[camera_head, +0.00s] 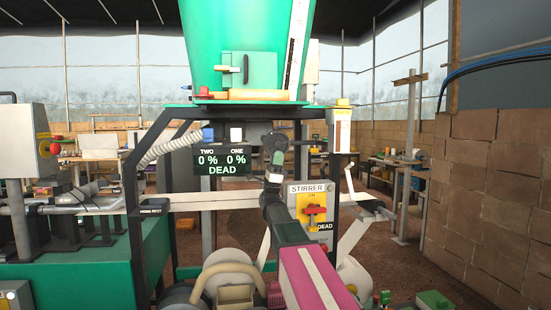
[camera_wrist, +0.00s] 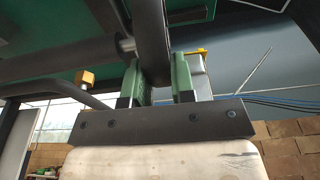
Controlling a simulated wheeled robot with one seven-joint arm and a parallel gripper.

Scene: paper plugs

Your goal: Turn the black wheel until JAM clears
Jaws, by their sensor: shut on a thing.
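The black wheel's rim (camera_wrist: 153,55) shows in the wrist view as a thick dark bar running up between my two green fingers. My gripper (camera_wrist: 165,85) is shut on it, with one finger on each side. In the head view my gripper (camera_head: 276,159) is at the far end of my arm, below the green hopper; the wheel is small and dark there, and its full outline is hard to tell. A display (camera_head: 222,160) left of my gripper reads TWO 0 %, ONE 0 %, DEAD. I see no JAM word in either view.
A yellow STIRRER panel (camera_head: 311,208) with a red switch stands right of my arm and also reads DEAD. The green hopper (camera_head: 250,45) is above. A dark frame post (camera_head: 131,215) stands left. A brick-like block wall (camera_head: 490,190) is far right.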

